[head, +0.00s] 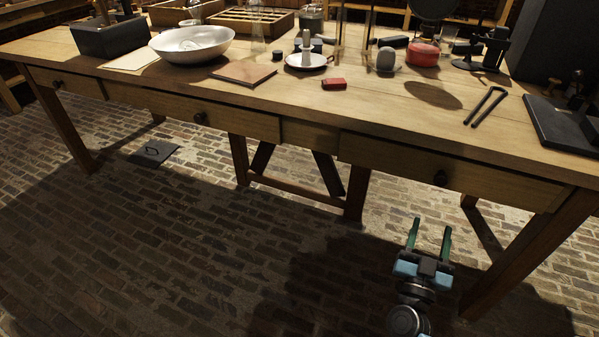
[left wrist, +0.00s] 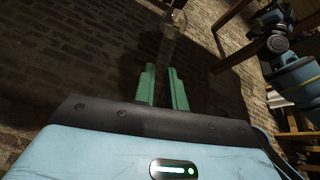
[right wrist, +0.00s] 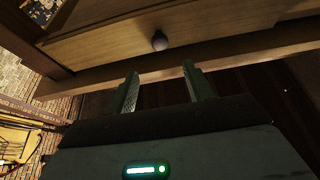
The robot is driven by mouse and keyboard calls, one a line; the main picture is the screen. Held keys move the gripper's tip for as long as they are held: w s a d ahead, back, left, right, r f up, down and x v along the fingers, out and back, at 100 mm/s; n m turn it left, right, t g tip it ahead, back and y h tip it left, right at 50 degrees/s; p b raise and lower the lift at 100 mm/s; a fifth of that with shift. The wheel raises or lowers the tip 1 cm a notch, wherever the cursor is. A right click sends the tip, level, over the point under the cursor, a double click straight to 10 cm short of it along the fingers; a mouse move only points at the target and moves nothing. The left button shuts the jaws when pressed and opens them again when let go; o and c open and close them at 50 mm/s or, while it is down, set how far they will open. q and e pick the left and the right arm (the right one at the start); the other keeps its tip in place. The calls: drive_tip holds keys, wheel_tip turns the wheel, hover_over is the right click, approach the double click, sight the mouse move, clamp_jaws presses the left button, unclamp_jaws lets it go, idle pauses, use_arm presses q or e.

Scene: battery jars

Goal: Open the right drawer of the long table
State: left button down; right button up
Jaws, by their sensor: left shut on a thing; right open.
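The long wooden table (head: 330,110) has a right drawer (head: 385,158) with a dark round knob (head: 440,178). The drawer looks closed. In the right wrist view the drawer front (right wrist: 105,46) and its knob (right wrist: 160,41) are ahead of the fingers, with the knob roughly centred between them. My right gripper (head: 431,228) is open and empty, in front of and below the drawer, apart from the knob. My left gripper (left wrist: 162,72) shows only in the left wrist view, shut on a clear glass vessel (left wrist: 172,42) held above the brick floor.
The tabletop holds a metal bowl (head: 191,44), a red box (head: 334,84), a dark U-shaped tool (head: 486,106) and a black slab (head: 565,125) near the right edge. Table legs (head: 535,250) stand right of my right gripper. The brick floor (head: 180,250) in front is mostly clear.

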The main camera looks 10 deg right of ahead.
sight(441, 182)
drive_tip(key=b+x, duration=0.1)
drive_tip(key=x, duration=1)
drive_tip(key=shift+w, duration=0.25)
clamp_jaws()
